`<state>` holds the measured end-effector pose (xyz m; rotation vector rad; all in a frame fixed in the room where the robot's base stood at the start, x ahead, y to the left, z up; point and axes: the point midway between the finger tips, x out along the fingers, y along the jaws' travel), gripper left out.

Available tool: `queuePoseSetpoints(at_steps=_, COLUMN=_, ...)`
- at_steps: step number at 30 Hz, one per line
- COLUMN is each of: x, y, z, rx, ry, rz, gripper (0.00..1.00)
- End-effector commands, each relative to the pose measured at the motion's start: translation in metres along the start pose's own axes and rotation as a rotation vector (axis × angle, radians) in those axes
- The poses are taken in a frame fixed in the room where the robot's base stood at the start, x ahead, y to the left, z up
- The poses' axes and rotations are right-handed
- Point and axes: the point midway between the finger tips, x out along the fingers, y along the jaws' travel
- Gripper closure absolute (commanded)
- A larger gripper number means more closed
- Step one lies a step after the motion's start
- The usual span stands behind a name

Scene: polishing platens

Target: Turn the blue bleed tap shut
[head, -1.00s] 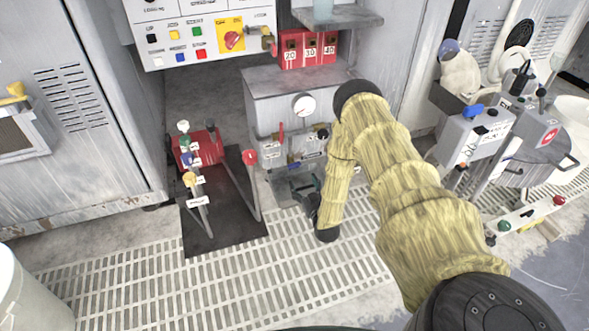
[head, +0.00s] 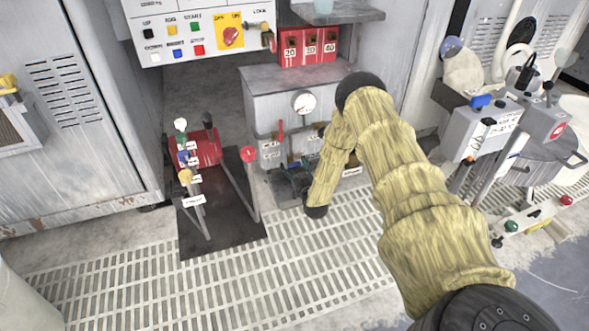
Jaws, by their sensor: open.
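One is a blue knob (head: 184,157) among the coloured handles of the red stand on the left. The other is a blue handle (head: 481,101) on top of the grey box on the right. No readable label tells which is the bleed tap. My gripper (head: 288,181) is dark and small in the picture, low in front of the grey cabinet, apart from both blue parts. It is open, with nothing seen between its fingers. My yellow-sleeved arm hides part of the cabinet front.
The grey cabinet (head: 268,95) carries a round gauge (head: 303,103) and a red upright lever (head: 281,130). A red-knobbed lever (head: 249,154) stands left of my gripper. Red numbered boxes (head: 290,47) sit behind the cabinet top. The floor grating (head: 150,285) in front is clear.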

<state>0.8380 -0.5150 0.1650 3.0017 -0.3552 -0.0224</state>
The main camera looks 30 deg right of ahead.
Motion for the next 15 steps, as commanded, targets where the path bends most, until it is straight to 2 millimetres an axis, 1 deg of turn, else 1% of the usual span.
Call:
queuePoseSetpoints(at_steps=5, x=0.0, y=0.0001, z=-0.0004, rx=0.0, ry=0.0, rz=0.0, gripper=0.29)
queuePoseSetpoints(at_steps=8, x=0.0, y=0.0002, z=-0.0003, rx=0.0, ry=0.0, rz=0.0, gripper=0.45)
queuePoseSetpoints(at_steps=12, x=-0.0001, y=0.0001, z=-0.0003, rx=0.0, ry=0.0, rz=0.0, gripper=0.7)
queuePoseSetpoints(at_steps=13, x=-0.0001, y=0.0001, z=-0.0003, rx=0.0, ry=0.0, rz=0.0, gripper=0.74)
queuePoseSetpoints(at_steps=15, x=-0.0001, y=0.0001, z=-0.0003, rx=0.0, ry=0.0, rz=0.0, gripper=0.74)
